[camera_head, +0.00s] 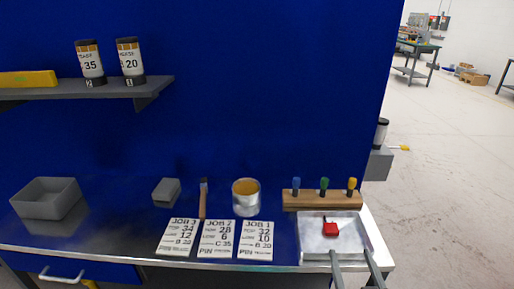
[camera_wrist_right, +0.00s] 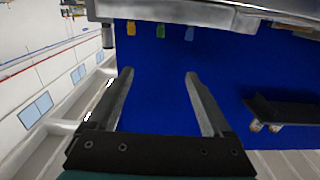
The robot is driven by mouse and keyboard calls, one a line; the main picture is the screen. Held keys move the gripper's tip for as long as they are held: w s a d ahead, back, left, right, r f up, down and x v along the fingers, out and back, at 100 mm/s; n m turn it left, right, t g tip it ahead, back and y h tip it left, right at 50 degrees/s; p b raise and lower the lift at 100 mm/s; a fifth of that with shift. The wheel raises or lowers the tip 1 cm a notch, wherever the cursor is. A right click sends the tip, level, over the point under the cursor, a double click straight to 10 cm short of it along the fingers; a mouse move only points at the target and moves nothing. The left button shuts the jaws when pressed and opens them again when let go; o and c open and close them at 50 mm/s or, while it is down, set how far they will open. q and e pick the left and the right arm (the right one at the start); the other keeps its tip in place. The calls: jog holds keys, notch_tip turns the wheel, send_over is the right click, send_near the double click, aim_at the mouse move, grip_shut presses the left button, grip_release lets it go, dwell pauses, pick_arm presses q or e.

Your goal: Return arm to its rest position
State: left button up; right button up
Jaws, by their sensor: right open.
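My right gripper (camera_head: 351,252) comes in at the bottom right of the head view, its two fingers apart with nothing between them. Its fingertips are at the front edge of the metal tray (camera_head: 308,254), in front of a red block (camera_head: 330,229) in that tray. In the wrist view, which looks upside down, the open fingers (camera_wrist_right: 160,73) point toward the blue panel (camera_wrist_right: 157,95), empty. My left gripper is not in view.
A shelf (camera_head: 120,90) holds two labelled canisters.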

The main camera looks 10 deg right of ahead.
jog(key=s+a+f+n+g+y, duration=0.1)
jog(key=s+a+f+g, duration=0.2)
jog(key=f, duration=0.7)
jog(key=s+a+f+n+g+y, duration=0.1)
jog(key=s+a+f+g+y, duration=0.2)
jog(key=f, duration=0.6)
jog(key=s+a+f+n+g, duration=0.1)
jog(key=s+a+f+g, duration=0.2)
jog(key=f, duration=0.7)
jog(key=s+f+g, duration=0.2)
jog(key=s+f, duration=0.2)
jog(key=s, duration=0.4)
jog(key=s+f+n+g, duration=0.1)
jog(key=s+f+g, duration=0.2)
jog(key=s+f, duration=0.2)
jog(key=s+f+n+g, duration=0.1)
jog(key=s+f, duration=0.3)
jog(key=s, duration=0.7)
jog(key=shift+s+a+f+g, duration=0.25)
jog(key=shift+f+g, duration=0.1)
jog(key=shift+g, duration=0.45)
